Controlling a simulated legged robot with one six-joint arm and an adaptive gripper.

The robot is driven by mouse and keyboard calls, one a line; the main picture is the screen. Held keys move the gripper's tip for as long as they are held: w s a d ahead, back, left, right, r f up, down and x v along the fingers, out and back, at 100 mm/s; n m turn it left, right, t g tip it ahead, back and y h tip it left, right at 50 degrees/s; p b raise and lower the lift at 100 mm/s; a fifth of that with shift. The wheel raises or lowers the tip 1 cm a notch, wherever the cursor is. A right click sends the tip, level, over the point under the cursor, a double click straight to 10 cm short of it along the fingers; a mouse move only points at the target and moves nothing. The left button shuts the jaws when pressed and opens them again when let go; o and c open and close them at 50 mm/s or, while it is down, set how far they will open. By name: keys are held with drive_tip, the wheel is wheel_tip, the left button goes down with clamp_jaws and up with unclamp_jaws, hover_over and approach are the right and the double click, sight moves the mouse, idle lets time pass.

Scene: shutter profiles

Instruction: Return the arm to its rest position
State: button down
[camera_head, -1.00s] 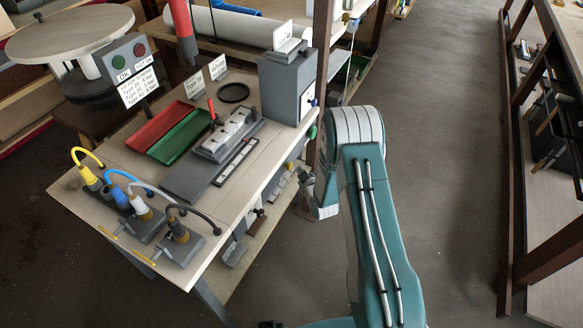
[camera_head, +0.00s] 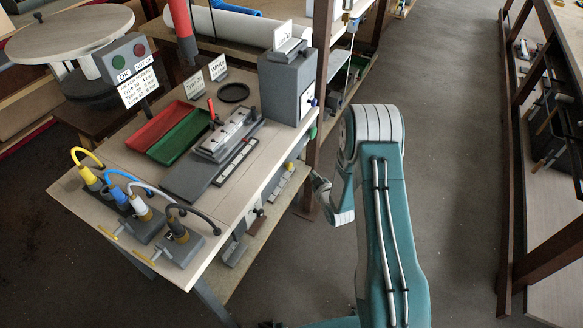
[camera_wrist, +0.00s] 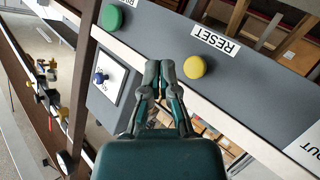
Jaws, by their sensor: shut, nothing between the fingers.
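My arm, teal with grey joints, stands to the right of the workbench in the head view. My gripper (camera_wrist: 159,75) is in the wrist view, with its two fingers together and nothing between them. It is hidden in the head view behind my arm. Beyond the fingers in the wrist view is a grey panel (camera_wrist: 150,35) with a green button (camera_wrist: 113,18), a yellow button (camera_wrist: 195,67) and a "RESET" label (camera_wrist: 215,40). The fingertips appear between the two buttons; I cannot tell how far they are from the panel.
The workbench (camera_head: 85,205) holds a red tray (camera_head: 160,125), a green tray (camera_head: 180,138), a grey box (camera_head: 285,85) and several cabled tools. A brown post (camera_head: 322,100) stands close behind my arm. Clear floor (camera_head: 440,90) lies to the right, before a brown-framed rack (camera_head: 508,150).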

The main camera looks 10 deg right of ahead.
idle(0.3)
wheel_tip(320, 180, up, 15)
drive_tip(key=d+m+g+h, duration=0.1)
drive_tip(key=m+g+h, duration=0.1)
drive_tip(key=s+r+m+g+h, duration=0.1)
drive_tip(key=s+r, duration=0.2)
drive_tip(key=r, duration=0.3)
drive_tip(key=s+r+m+g, duration=0.1)
drive_tip(key=s+r, duration=0.3)
drive_tip(key=r, duration=0.1)
drive_tip(key=s+a+r+m+g, duration=0.1)
drive_tip(key=s+r, duration=0.2)
drive_tip(key=s, duration=0.6)
drive_tip(key=s+r+m+g, duration=0.1)
drive_tip(key=s+r, duration=0.3)
drive_tip(key=s, duration=0.5)
drive_tip(key=s+a+r+m+g, duration=0.1)
drive_tip(key=s+r+g, duration=0.1)
drive_tip(key=s, duration=0.8)
drive_tip(key=shift+a+r+m+g, duration=0.3)
drive_tip(key=shift+r+g, duration=0.1)
drive_tip(key=shift+r, duration=0.4)
